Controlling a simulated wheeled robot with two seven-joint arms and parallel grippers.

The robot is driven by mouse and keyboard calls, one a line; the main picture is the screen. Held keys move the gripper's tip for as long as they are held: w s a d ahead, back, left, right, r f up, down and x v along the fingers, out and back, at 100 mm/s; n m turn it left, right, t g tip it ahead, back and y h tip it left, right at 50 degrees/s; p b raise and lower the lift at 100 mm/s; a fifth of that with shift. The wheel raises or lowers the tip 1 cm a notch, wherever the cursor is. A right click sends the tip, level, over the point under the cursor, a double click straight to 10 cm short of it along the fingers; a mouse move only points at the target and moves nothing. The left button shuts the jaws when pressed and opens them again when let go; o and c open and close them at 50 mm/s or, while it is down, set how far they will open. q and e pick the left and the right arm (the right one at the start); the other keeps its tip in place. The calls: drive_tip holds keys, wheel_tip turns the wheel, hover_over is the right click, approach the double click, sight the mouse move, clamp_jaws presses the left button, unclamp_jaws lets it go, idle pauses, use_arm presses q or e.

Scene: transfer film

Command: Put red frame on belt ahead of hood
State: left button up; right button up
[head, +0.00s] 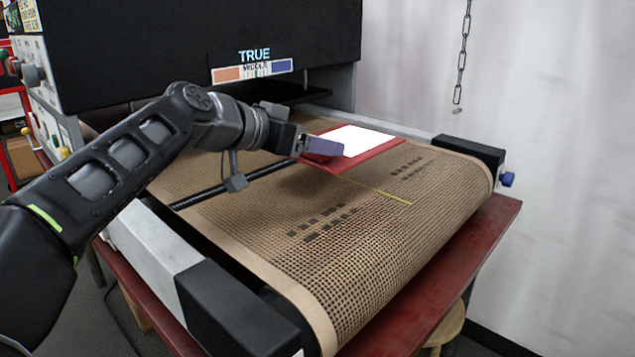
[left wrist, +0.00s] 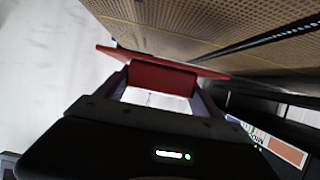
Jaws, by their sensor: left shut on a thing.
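The red frame (head: 378,152) with a bright white panel is over the brown mesh belt (head: 380,245), just in front of the black hood (head: 200,50). My left gripper (head: 322,148) is shut on the frame's left edge. In the left wrist view the red frame (left wrist: 160,76) sits between the fingers of my left gripper (left wrist: 160,95), and the belt (left wrist: 190,25) lies beyond it. I cannot tell whether the frame touches the belt. My right gripper is not in view.
A dark rod (head: 230,181) crosses the belt left of the frame. A yellow line (head: 375,190) and dark square marks (head: 320,222) are on the belt. The front of the belt is clear. A chain (head: 463,50) hangs at the right by the wall.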

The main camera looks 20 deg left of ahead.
use_arm(q)
drive_tip(key=b, duration=0.1)
hover_over(311, 200)
wheel_tip(311, 200, down, 4)
drive_tip(key=shift+w+f, duration=0.1)
drive_tip(key=shift+w, duration=0.05)
drive_tip(key=shift+f+b, duration=0.95)
drive_tip(key=shift+f, duration=0.95)
drive_tip(key=shift+f, duration=0.15)
drive_tip(key=o, duration=1.5)
drive_tip(key=shift+c, duration=0.2)
